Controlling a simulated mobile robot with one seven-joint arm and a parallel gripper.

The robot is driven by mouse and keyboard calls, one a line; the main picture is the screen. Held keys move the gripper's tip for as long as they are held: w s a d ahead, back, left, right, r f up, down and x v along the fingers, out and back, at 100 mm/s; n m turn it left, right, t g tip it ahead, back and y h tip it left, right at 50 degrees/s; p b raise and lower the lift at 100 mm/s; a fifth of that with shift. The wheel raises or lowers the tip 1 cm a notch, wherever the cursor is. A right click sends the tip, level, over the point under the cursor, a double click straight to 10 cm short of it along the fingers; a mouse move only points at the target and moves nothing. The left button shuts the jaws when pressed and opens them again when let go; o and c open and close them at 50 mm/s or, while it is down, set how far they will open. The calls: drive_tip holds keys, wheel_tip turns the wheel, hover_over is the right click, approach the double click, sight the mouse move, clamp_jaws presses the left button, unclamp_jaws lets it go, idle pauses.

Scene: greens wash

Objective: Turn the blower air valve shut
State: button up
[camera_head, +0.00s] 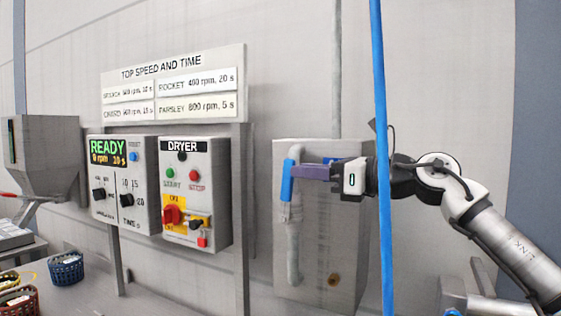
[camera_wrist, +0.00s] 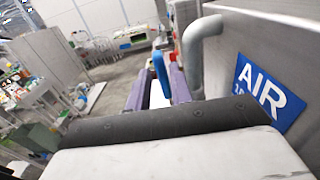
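The air valve's blue lever (camera_head: 288,180) stands about upright, in line with the grey vertical pipe (camera_head: 293,255) on the front of a grey cabinet. My gripper (camera_head: 298,172) reaches in from the right with its purple fingers level, their tips at the lever. In the wrist view the blue lever (camera_wrist: 159,68) shows between the two purple fingers of my gripper (camera_wrist: 160,85). The fingers are apart with a gap between them, and the lever is close to the right finger. Firm contact is not visible. The valve body behind the fingers is hidden.
A blue vertical pole (camera_head: 378,120) crosses in front of my arm. A blue AIR sign (camera_wrist: 266,92) is on the grey cabinet (camera_head: 340,240), close right of my gripper. The dryer panel (camera_head: 194,190) and the READY panel (camera_head: 122,185) are to the left.

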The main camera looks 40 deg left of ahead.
sight(283, 169)
drive_tip(key=p+x, duration=0.1)
drive_tip(key=x, duration=0.5)
drive_tip(key=shift+s+a+p, duration=0.1)
drive_tip(key=shift+a+p, duration=0.05)
drive_tip(key=shift+p, duration=0.2)
clamp_jaws()
